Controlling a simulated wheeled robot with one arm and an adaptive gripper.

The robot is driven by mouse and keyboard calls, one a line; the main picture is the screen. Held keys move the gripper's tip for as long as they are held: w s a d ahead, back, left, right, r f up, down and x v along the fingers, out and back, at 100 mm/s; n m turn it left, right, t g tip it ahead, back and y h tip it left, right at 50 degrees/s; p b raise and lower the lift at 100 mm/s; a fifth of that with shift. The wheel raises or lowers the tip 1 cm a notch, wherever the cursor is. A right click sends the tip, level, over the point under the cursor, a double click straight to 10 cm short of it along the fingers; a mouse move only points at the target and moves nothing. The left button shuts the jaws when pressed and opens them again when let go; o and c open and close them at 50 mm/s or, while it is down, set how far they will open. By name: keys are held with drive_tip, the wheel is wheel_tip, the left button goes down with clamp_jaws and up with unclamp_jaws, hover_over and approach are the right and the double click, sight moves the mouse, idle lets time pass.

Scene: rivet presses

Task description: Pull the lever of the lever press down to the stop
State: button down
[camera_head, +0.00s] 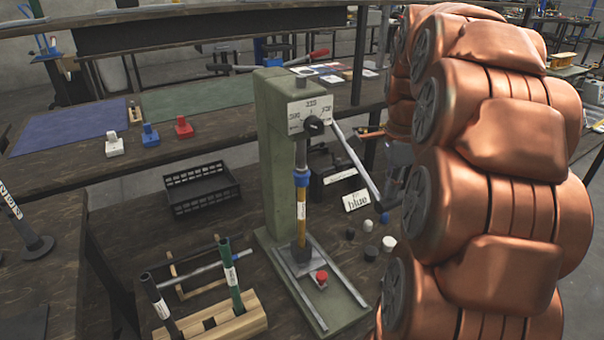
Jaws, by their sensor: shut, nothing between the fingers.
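The green lever press (276,150) stands upright on the bench in the middle of the head view, with a dial plate at its top. Its grey lever (358,166) runs from the dark hub down and to the right. A ram with a blue collar and a yellow section reaches down to a block on the base. A red-topped piece (321,279) is on the base in front. My copper arm fills the right side. My gripper (391,192) shows only in part beside the arm, close to the lever's lower end; it is shut and empty. I cannot tell whether it touches the lever.
A black crate (203,190) stands left of the press. A wooden rack (212,322) with upright handles is at front left. A "blue" sign (356,200) and several small caps are right of the press. Small red, blue and white blocks stand on the shelf behind.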

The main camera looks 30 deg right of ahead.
drive_tip(key=shift+w+f, duration=0.25)
drive_tip(key=shift+f, duration=0.25)
drive_tip(key=shift+w+f, duration=0.25)
drive_tip(key=shift+f, duration=0.2)
drive_tip(key=shift+w+f, duration=0.1)
drive_tip(key=shift+f, duration=0.05)
drive_tip(key=shift+w+f+b, duration=0.3)
drive_tip(key=shift+f, duration=0.1)
idle(0.3)
